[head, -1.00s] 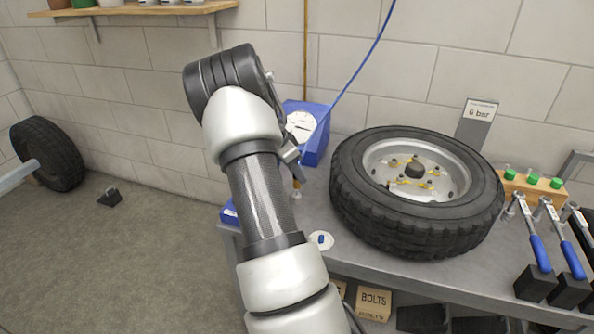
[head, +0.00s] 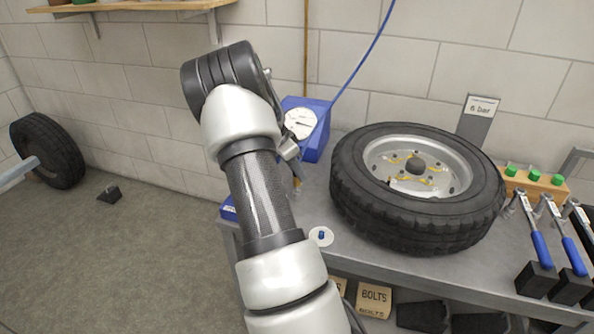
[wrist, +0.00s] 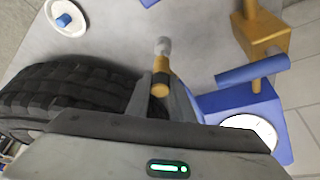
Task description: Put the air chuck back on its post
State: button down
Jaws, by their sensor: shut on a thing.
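The air chuck (wrist: 160,78), brass-coloured with a dark band and a silver tip, is between my gripper's (wrist: 163,95) fingers in the wrist view. My gripper is shut on it, and the tip points away from the palm, over the grey bench. In the head view my gripper (head: 291,160) is largely hidden behind my arm, in front of the blue gauge box (head: 317,147). The gauge box also shows in the wrist view (wrist: 215,104). I cannot make out the post for certain in either view.
The tyre (head: 360,215) lies on the bench right of my gripper. A white dish (head: 329,240) with a blue piece sits near the front edge. A blue hose (head: 372,55) hangs from above. In the wrist view a brass fitting (wrist: 264,38) with a blue bar is beside the gauge box.

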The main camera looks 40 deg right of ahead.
jog(key=shift+f+b, duration=0.85)
jog(key=shift+f, duration=0.45)
jog(key=c, duration=1.5)
grip_release()
jog(key=shift+o, duration=0.6)
jog(key=o, duration=0.4)
jog(key=shift+r, duration=0.1)
jog(key=shift+r+p, duration=2.25)
jog(key=shift+r, duration=1.7)
